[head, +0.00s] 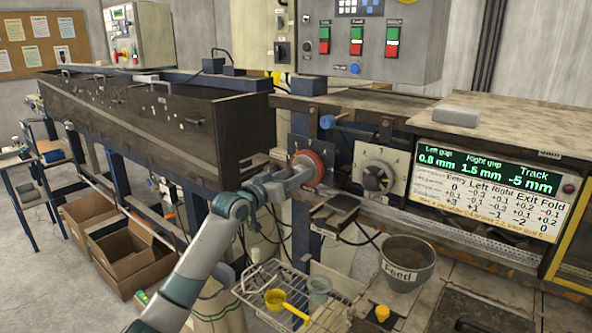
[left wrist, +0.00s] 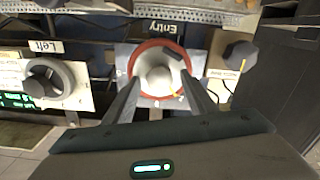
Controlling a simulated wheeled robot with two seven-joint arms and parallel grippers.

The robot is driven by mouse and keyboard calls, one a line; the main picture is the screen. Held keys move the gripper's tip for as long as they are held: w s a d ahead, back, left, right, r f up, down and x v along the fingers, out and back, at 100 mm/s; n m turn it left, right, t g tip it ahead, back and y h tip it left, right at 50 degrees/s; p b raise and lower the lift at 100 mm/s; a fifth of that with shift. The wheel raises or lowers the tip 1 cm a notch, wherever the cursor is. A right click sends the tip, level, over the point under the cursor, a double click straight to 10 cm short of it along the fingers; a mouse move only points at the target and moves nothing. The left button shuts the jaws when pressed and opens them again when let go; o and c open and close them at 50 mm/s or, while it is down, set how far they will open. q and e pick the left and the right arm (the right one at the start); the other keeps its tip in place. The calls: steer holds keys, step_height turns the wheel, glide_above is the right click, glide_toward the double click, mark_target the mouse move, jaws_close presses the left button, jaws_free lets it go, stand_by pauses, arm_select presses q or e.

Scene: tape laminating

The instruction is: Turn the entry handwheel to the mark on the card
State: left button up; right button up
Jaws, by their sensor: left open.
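My left gripper (head: 300,174) is open in front of the wheel. Its two fingers (left wrist: 160,98) reach toward the lower rim on either side of the pale hub; I cannot tell whether they touch it. The card (head: 480,200) below the green display (head: 487,172) lists Entry, Left, Right, Exit and Fold values. My right gripper is not in view.
A grey handwheel (head: 376,176) on a white dial plate stands right of the entry wheel. A dark knob (left wrist: 240,54) is beside it in the wrist view. A feed bucket (head: 408,262) and a wire rack (head: 290,290) with a yellow scoop sit below.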

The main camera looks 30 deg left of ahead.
arm_select(q)
steer(key=shift+w, duration=0.4)
steer(key=c, duration=1)
steer(key=shift+c, duration=0.2)
